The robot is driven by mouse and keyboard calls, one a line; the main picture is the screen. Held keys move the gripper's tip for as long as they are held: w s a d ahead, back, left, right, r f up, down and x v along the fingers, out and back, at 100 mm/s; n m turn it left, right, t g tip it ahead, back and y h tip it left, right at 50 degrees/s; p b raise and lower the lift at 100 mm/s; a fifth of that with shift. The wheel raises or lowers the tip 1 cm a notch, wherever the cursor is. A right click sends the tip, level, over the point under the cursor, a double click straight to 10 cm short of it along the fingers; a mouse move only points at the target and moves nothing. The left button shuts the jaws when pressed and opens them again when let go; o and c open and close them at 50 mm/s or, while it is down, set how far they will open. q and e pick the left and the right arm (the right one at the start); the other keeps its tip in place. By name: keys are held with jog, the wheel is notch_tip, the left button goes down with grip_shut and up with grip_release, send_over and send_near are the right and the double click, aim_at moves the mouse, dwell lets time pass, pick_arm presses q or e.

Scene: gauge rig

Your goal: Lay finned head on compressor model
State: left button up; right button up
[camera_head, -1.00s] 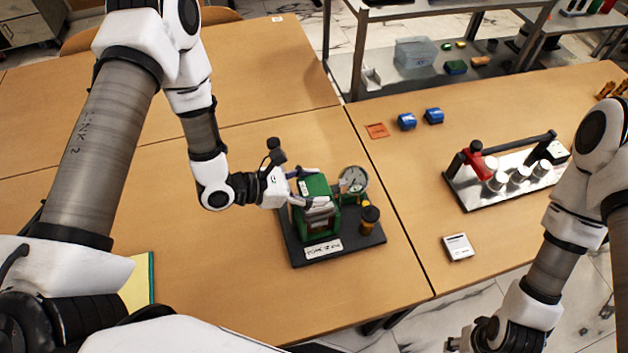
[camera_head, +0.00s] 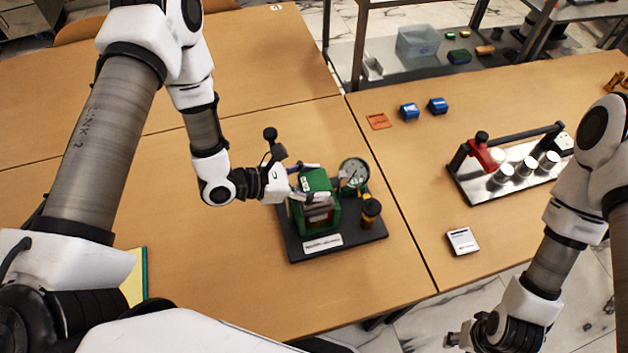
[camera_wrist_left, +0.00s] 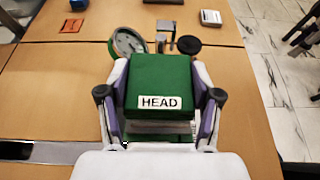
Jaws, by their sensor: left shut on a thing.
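The finned head (camera_head: 317,181) is a green block, and its label "HEAD" faces the camera in the left wrist view (camera_wrist_left: 158,82). My left gripper (camera_head: 306,184) is shut on it, one finger on each side. The compressor model (camera_head: 312,222) is green and stands on a dark base plate (camera_head: 355,239) with a dial gauge (camera_head: 355,172) and a black-capped amber part (camera_head: 370,211). The head is directly above the model; whether they touch I cannot tell. My right gripper (camera_head: 462,338) is at the bottom edge, away from the model, its fingers unclear.
A metal plate (camera_head: 482,199) with a red clamp (camera_head: 486,153) and silver cylinders lies on the right table. Two blue blocks (camera_head: 409,112) (camera_head: 437,105), an orange square (camera_head: 379,121) and a small grey device (camera_head: 462,241) lie nearby.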

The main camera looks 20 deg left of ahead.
pick_arm(q)
jog(key=shift+s+f, duration=0.2)
jog(key=shift+f, duration=0.15)
